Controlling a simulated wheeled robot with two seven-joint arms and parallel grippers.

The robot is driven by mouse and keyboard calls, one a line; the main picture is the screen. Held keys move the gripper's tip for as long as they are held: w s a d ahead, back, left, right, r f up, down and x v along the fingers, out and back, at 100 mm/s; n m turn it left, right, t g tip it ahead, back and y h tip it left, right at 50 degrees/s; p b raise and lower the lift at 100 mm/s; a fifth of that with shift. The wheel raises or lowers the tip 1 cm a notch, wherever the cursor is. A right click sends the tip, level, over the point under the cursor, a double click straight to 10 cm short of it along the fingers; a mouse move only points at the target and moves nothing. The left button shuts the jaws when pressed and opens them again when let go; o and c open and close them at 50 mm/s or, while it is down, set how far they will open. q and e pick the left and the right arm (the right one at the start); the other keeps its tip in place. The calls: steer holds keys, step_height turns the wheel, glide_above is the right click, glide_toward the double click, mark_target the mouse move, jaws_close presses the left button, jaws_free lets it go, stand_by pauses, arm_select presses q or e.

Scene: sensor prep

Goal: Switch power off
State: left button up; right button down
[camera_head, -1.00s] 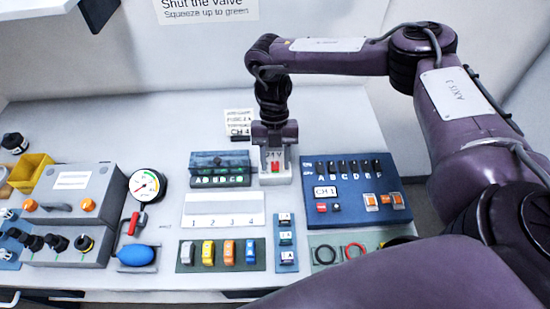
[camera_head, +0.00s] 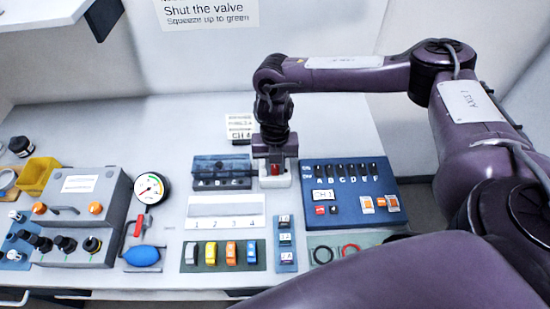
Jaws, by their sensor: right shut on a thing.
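A small white power box (camera_head: 275,182) with a red switch (camera_head: 275,170) stands at the back middle of the bench. My right gripper (camera_head: 275,163) points down over it. Its fingers are shut on the red switch, and they hide the upper part of the box. The indicator box (camera_head: 221,172) with a dark clear cover stands to the left of it, and its row of lights is dark. My left gripper is not in view.
A blue panel (camera_head: 378,215) with switches stands close to the right of the white box. A numbered white tray (camera_head: 225,205), colored blocks and a gauge (camera_head: 150,187) lie to the left. A CH 4 label card (camera_head: 239,133) stands behind.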

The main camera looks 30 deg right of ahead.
mark_target(275, 175)
steer(key=shift+s+a+f+t+h, duration=0.1)
steer(key=shift+s+t+h, duration=0.25)
steer(key=shift+t, duration=0.45)
steer(key=shift+w, duration=0.1)
steer(key=c, duration=1.3)
jaws_free()
step_height(275, 175, up, 8)
steer(key=shift+f, duration=0.1)
steer(key=shift+s+a, duration=0.1)
steer(key=shift+s, duration=0.1)
